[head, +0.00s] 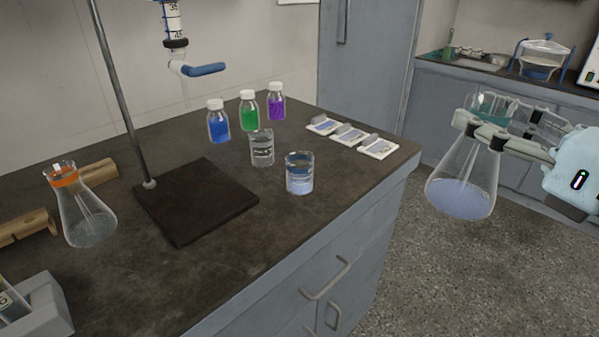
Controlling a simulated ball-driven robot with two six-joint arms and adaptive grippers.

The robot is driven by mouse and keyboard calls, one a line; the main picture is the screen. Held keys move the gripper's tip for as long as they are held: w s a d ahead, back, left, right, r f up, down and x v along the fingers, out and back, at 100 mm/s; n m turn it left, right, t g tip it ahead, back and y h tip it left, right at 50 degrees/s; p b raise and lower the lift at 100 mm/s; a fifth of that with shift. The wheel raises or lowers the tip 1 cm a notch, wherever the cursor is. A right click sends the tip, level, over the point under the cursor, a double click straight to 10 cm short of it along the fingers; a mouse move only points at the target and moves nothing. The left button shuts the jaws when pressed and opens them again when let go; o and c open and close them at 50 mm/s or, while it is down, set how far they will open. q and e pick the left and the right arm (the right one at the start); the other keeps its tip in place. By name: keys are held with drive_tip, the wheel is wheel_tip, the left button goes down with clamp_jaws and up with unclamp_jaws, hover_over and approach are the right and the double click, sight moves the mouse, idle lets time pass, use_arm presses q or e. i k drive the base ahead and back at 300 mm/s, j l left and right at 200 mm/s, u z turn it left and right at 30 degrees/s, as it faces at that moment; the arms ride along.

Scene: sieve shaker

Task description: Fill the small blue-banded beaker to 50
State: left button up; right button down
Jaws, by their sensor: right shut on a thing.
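A small clear beaker with a dark blue band (299,174) stands upright near the bench's right edge, with pale bluish liquid in its lower part. Its graduation marks are too small to read. My right gripper (471,127) is shut on the neck of a conical flask (461,185) containing pale blue liquid. It holds the flask nearly upright, to the right of the bench and apart from the beaker. My left gripper is not in view.
A clear beaker (262,151) stands close behind the banded one. Blue (218,124), green (249,113) and purple (276,105) bottles stand behind. An orange-banded flask (87,215) and dark stand base (194,200) are left. A burette tap (205,70) hangs above.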

sight(300, 163)
drive_tip(key=u, duration=0.95)
drive_tip(key=k+l+u, duration=0.1)
drive_tip(key=k+u, duration=0.4)
drive_tip(key=k, duration=0.15)
